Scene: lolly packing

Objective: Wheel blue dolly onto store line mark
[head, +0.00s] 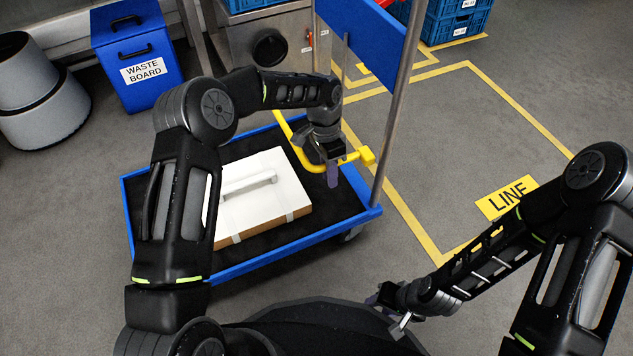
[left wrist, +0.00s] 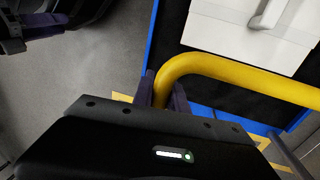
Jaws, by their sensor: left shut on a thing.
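The blue dolly (head: 285,238) stands on the grey floor left of the store line mark, with a black deck and a yellow push handle (head: 300,150). A white case (head: 262,208) with a brown lower edge lies on its deck. My left gripper (head: 333,172) is shut on the yellow handle, which also shows between its fingers in the left wrist view (left wrist: 215,66). The store line mark is a yellow floor outline (head: 515,105) with a yellow "LINE" plate (head: 507,198); my right arm covers part of it. My right gripper (head: 388,308) is low near my base, its fingers too small to judge.
A blue "WASTE BOARD" bin (head: 137,55) and a grey round bin (head: 40,90) stand at the back left. A steel cabinet (head: 265,45) is behind the dolly. Blue crates (head: 455,22) stand at the back right. The floor inside the yellow outline looks clear.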

